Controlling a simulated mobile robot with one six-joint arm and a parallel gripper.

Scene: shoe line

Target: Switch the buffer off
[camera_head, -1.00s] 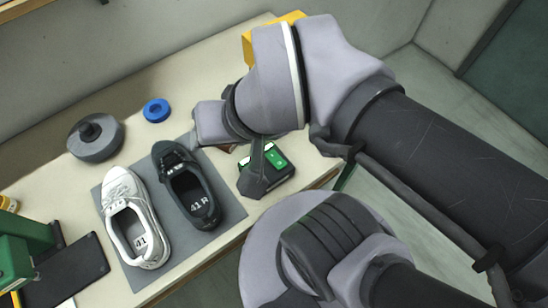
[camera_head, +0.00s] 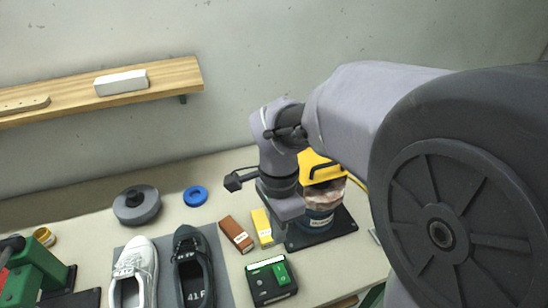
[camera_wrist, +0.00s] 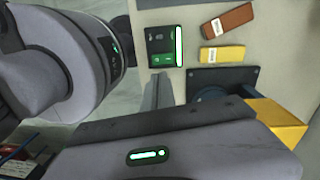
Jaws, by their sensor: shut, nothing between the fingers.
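The buffer (camera_head: 322,190), a yellow-topped machine with a pale wheel and a blue lower part, stands on a dark plate, partly hidden by my arm. A dark switch box (camera_head: 270,281) with a bright green strip and a green button sits in front of it, nearer the camera. It also shows at the top of the wrist view (camera_wrist: 165,47). My gripper (camera_wrist: 158,80) is shut and empty, its fingers pointing towards the box and apart from it in the picture. In the head view its fingertips are hard to make out. I cannot tell whether the wheel turns.
A white shoe (camera_head: 134,272) and a dark shoe (camera_head: 190,265) stand on a grey mat.

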